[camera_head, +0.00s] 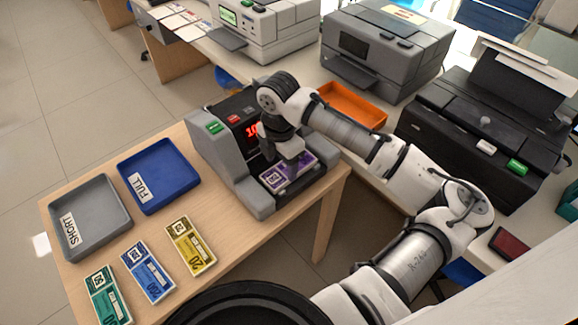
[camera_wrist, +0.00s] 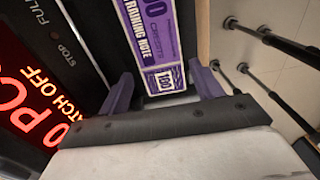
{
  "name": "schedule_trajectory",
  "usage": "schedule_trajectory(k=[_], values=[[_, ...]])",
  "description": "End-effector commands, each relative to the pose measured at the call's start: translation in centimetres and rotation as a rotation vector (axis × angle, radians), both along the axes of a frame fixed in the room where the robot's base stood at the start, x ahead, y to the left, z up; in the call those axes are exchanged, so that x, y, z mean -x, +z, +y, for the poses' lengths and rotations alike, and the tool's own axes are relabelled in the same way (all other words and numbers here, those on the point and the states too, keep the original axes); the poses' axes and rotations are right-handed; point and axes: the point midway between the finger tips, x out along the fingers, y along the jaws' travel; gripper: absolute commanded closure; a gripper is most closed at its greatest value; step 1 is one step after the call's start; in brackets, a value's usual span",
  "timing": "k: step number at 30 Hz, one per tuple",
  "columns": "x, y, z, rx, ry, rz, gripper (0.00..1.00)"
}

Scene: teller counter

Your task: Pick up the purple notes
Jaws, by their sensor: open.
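The purple notes (camera_head: 288,174) lie in the front slot of the grey counting machine (camera_head: 252,190). In the wrist view the purple notes (camera_wrist: 152,42) run up from between my fingers, with "TRAINING NOTE" and "100" printed on them. My gripper (camera_head: 290,160) is over the notes, pointing down into the machine's slot. In the wrist view my gripper (camera_wrist: 165,90) is open, with one purple-grey finger on each side of the notes' near end. Whether the fingers touch the notes cannot be told.
A grey SHORT tray (camera_head: 97,232) and a blue FULL tray (camera_head: 190,186) stand on the wooden table's left. Green (camera_head: 107,296), blue (camera_head: 148,273) and yellow (camera_head: 191,247) note bundles lie in front. Printers and an orange tray (camera_head: 352,105) are on the counter behind.

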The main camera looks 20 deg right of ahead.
Motion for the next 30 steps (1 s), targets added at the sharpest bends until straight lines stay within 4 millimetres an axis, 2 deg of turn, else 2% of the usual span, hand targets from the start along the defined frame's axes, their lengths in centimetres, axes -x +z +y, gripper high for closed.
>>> schedule_trajectory(k=[6,14,22,24,30], values=[[0.1,-2.5,0.0,0.0,-0.001,0.0,0.35],[0.1,-2.9,0.0,0.0,-0.001,-0.001,0.35],[0.1,-2.8,0.0,0.0,-0.001,0.0,0.69],[0.1,-2.8,0.0,0.001,-0.001,-0.001,0.74],[0.1,-2.7,0.0,0.001,-0.001,-0.001,0.74]])
